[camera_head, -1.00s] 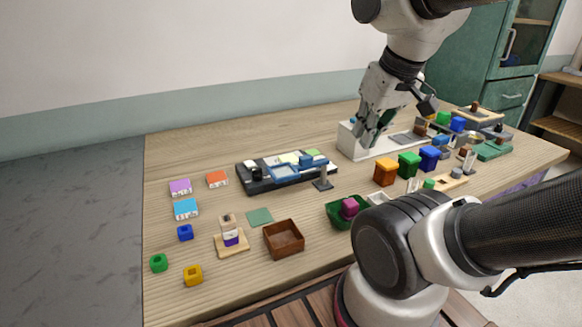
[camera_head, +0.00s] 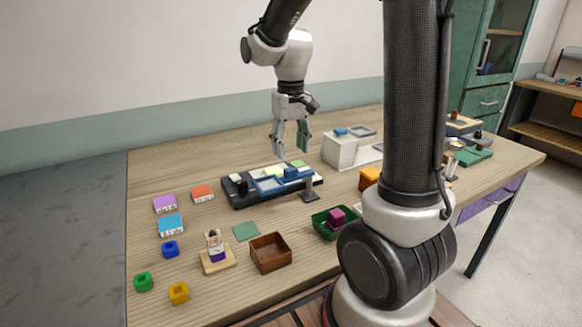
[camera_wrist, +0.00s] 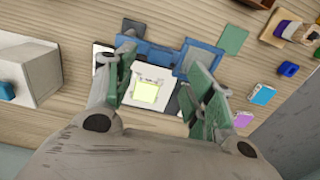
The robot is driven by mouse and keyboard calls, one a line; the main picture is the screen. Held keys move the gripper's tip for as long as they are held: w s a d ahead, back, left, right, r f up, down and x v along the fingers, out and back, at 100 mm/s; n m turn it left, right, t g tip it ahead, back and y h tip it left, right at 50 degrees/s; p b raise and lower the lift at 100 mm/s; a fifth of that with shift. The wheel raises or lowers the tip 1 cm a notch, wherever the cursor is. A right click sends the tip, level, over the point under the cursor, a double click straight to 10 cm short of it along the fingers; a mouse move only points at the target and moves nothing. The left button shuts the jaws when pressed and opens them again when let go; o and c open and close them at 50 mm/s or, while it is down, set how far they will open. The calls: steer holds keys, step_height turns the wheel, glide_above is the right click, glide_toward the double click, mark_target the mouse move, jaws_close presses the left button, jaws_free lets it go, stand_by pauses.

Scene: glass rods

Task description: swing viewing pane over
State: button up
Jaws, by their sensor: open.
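A blue-framed viewing pane (camera_head: 268,184) lies over the near side of a black-edged tray (camera_head: 240,203) in the middle of the table. In the wrist view the blue frame (camera_wrist: 203,48) shows beyond my fingers, partly hidden by the right one. A blue block (camera_head: 291,173) sits beside the pane; it shows in the wrist view (camera_wrist: 155,57) too. A yellow-green square (camera_wrist: 146,92) lies on a white surface between my fingers. My gripper (camera_head: 291,151) is open and empty, pointing down above the tray's far side, apart from the pane.
A small grey post (camera_head: 309,190) stands at the tray's near right. A white box (camera_head: 340,151) stands to the right. In front are a brown box (camera_head: 271,254), a green bin (camera_head: 322,228) and a green square (camera_head: 246,231). Coloured blocks lie left. My arm hides part of the right side.

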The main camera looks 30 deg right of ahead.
mark_target(291, 169)
step_height(291, 169, down, 7)
steer(key=shift+r, duration=0.2)
steer(key=shift+c, duration=0.4)
jaws_close()
